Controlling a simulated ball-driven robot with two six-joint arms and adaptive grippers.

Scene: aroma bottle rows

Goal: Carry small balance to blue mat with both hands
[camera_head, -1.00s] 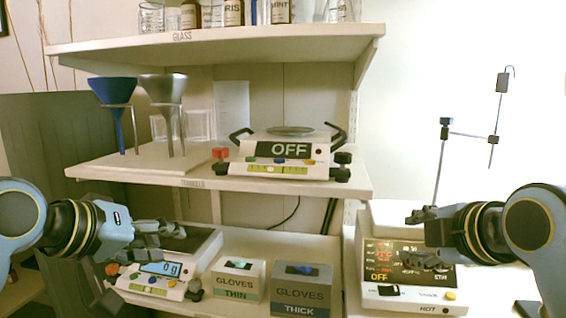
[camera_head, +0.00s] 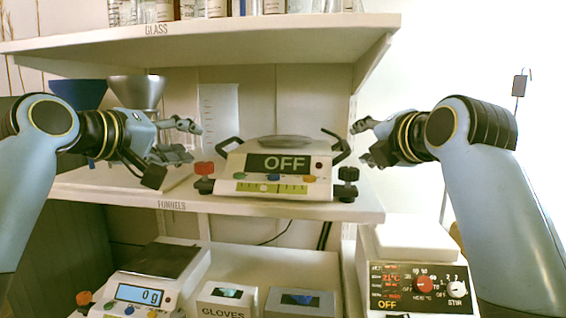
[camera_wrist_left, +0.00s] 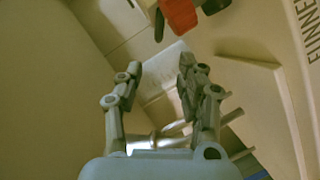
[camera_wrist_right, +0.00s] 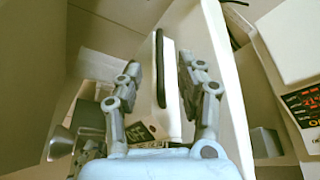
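A white balance (camera_head: 276,165) with a dark display reading OFF stands on the middle shelf between my grippers. It has a black handle on each side, left (camera_head: 229,143) and right (camera_head: 334,140). My left gripper (camera_head: 188,142) is open and empty, a little left of the left handle. In the left wrist view its fingers (camera_wrist_left: 160,72) point toward the red knob (camera_wrist_left: 180,14). My right gripper (camera_head: 362,142) is open, just right of the right handle. In the right wrist view the black handle (camera_wrist_right: 160,68) shows between its fingers; contact cannot be told. No blue mat is in view.
Funnels (camera_head: 137,92) stand behind my left gripper. Below are another balance (camera_head: 140,294) reading 0 g, glove boxes (camera_head: 226,299) and a hot plate stirrer (camera_head: 418,285). The glassware shelf (camera_head: 200,42) overhangs the middle shelf (camera_head: 250,203).

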